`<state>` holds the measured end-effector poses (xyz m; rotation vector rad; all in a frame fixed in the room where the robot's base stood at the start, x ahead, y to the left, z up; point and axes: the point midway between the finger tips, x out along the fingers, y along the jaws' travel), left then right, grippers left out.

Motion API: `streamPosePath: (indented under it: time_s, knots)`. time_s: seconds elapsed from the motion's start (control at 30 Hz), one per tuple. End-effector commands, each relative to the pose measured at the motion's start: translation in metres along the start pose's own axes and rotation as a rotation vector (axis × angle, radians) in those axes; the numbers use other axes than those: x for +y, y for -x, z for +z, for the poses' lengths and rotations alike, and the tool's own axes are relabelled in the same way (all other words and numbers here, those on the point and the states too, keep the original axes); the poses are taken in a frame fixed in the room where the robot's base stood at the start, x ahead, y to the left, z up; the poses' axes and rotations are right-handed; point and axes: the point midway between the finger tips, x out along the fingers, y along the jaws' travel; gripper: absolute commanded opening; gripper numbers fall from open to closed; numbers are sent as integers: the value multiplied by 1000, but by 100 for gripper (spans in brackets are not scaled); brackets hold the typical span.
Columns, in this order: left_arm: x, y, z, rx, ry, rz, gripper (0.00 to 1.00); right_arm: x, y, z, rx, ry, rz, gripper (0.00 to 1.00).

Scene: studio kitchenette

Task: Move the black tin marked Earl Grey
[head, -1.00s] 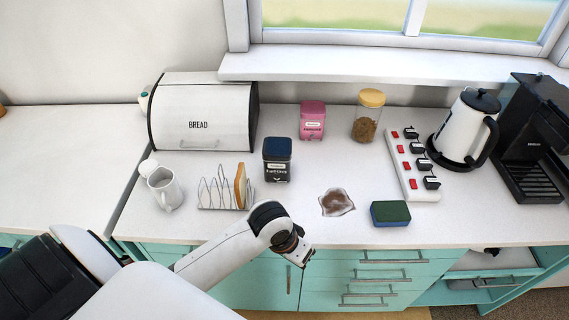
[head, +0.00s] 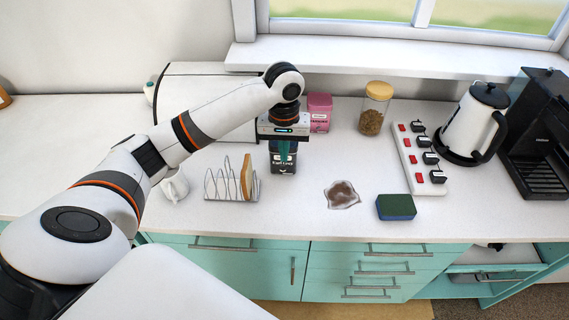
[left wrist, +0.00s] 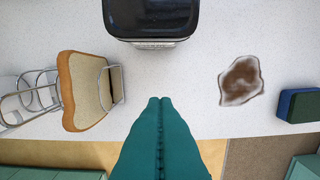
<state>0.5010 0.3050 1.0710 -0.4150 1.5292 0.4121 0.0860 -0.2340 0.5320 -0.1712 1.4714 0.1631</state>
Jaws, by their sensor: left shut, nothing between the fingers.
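The black tin marked Earl Grey (head: 283,168) stands upright on the white counter, partly hidden by my left gripper in the head view. In the left wrist view its dark lid (left wrist: 152,18) shows at the top edge, cut off by the frame. My left gripper (head: 284,158) points down in front of the tin. Its teal fingers (left wrist: 160,100) are shut with nothing between them, and a strip of counter shows between their tips and the tin in the wrist view. My right gripper is in neither view.
A toast rack (head: 230,187) with one slice stands left of the tin. A pink tin (head: 319,113) and a glass jar (head: 374,112) stand behind right. A brown spill (head: 342,194) and a sponge (head: 396,207) lie front right. My arm hides part of the bread bin (head: 190,95).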

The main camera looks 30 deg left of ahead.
Motion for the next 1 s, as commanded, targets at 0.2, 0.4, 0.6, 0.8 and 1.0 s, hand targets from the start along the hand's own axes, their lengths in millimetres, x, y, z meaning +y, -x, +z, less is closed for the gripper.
streamPosePath:
  time_s: [0.2,0.4,0.6,0.8,1.0]
  knots:
    - [3,-13,2,7,19,5,0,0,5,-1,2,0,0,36]
    - [3,-53,1,8,17,7,0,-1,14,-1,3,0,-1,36]
    - [3,-96,1,7,16,6,0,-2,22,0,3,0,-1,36]
    - [2,-95,30,1,18,2,0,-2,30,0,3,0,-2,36]
    - [3,-96,41,2,15,3,0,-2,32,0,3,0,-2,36]
